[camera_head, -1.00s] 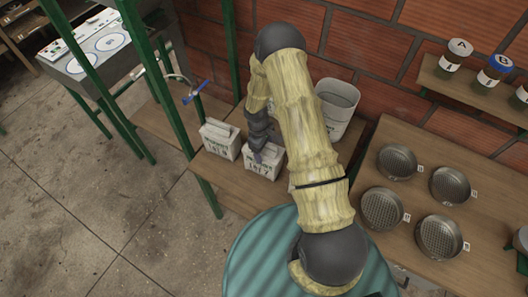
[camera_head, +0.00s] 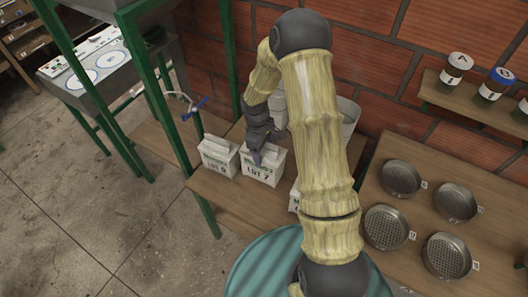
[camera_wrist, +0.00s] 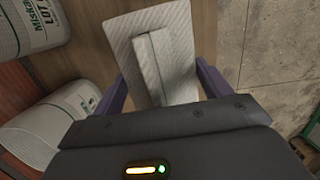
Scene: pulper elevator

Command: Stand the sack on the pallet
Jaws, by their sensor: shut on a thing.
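My gripper (camera_head: 257,155) is shut on the raised top fold of a white sack labelled LOT 7 (camera_head: 262,174). The wrist view shows this sack (camera_wrist: 126,36) from above, its pale fold between my purple fingers (camera_wrist: 163,75). The sack is upright over the wooden bench (camera_head: 235,200); whether its base touches the bench is unclear. A similar LOT 6 sack (camera_head: 217,164) stands just left of it. A third sack (camera_head: 295,200) is mostly hidden behind my arm. I cannot make out a pallet in either view.
A grey bucket (camera_head: 348,115) stands behind my arm. Round metal sieves (camera_head: 387,227) lie on the right table. Open concrete floor (camera_head: 75,210) is at left.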

